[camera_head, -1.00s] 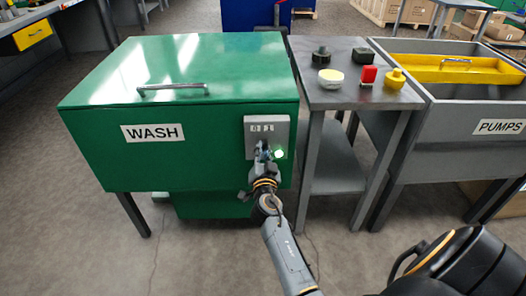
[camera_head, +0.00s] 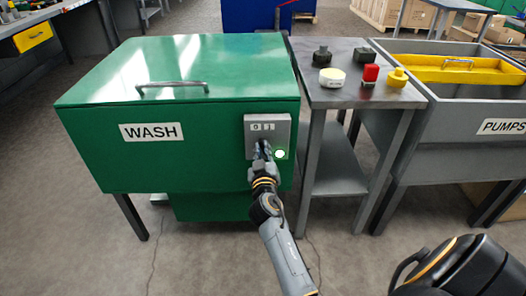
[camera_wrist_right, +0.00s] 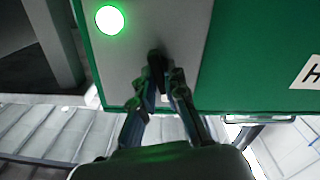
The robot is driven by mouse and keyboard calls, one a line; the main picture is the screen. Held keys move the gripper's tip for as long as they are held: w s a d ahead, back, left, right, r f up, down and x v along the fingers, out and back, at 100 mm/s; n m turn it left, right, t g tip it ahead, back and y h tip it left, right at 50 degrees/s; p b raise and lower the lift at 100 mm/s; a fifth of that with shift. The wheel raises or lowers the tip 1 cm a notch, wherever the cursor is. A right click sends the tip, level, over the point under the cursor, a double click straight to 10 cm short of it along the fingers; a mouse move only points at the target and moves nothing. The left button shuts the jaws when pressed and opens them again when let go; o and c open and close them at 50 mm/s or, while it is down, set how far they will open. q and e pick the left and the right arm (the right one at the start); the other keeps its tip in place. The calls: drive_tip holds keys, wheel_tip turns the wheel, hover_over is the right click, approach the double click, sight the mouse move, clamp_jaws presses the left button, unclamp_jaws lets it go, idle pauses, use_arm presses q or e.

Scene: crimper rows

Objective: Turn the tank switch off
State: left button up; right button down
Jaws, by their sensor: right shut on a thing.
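The green wash tank (camera_head: 225,110) stands at the left centre with a WASH label (camera_head: 151,132) on its front. A grey switch plate (camera_head: 283,133) marked 0 and 1 is at the front's right end. A round green lamp (camera_head: 280,154) on it is lit and also shows in the right wrist view (camera_wrist_right: 110,20). My right gripper (camera_head: 262,150) is at the plate, left of the lamp. In the right wrist view its fingers (camera_wrist_right: 166,75) are shut on the dark switch handle (camera_wrist_right: 155,57). The fingers hide part of the handle, and its exact setting is unclear. My left gripper is out of view.
A grey side table (camera_head: 318,97) right of the tank holds black, yellow and red knobs and buttons (camera_head: 371,73). A grey PUMPS tank (camera_head: 450,140) with a yellow tray stands farther right.

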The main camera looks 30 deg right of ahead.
drive_tip(key=shift+r+n, duration=0.1)
drive_tip(key=shift+n, duration=0.9)
drive_tip(key=c, duration=1.4)
unclamp_jaws()
wheel_tip(320, 180, up, 10)
drive_tip(key=shift+f, duration=0.1)
